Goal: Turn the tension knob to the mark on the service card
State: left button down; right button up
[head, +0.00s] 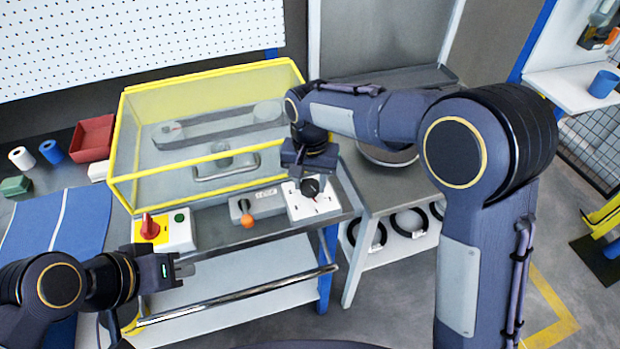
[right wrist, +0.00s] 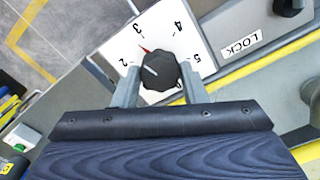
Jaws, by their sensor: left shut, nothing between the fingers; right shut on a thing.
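The tension knob (right wrist: 160,71) is black, on a white dial plate (right wrist: 178,28) numbered 2 to 5 where it shows. A white line on its top points up-left, between 2 and 3. A small red mark shows at its edge near 3. My right gripper (right wrist: 159,82) is shut on the knob, a finger on either side. In the head view the knob (head: 310,187) and plate (head: 323,206) sit below my right gripper (head: 311,176). My left gripper (head: 184,267) is shut and empty, in front of the bench. I cannot make out a service card.
A yellow-framed clear guard (head: 150,110) stands behind the controls. A blue mat (head: 85,215) and red bin (head: 92,138) are further left. A LOCK label (right wrist: 240,43) is beside the dial.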

aim_at(310, 184)
jog(key=shift+m, duration=1.5)
jog(key=o, duration=1)
notch_tip(310, 184, up, 7)
jog(key=shift+f, duration=0.1)
jog(key=shift+r, duration=0.55)
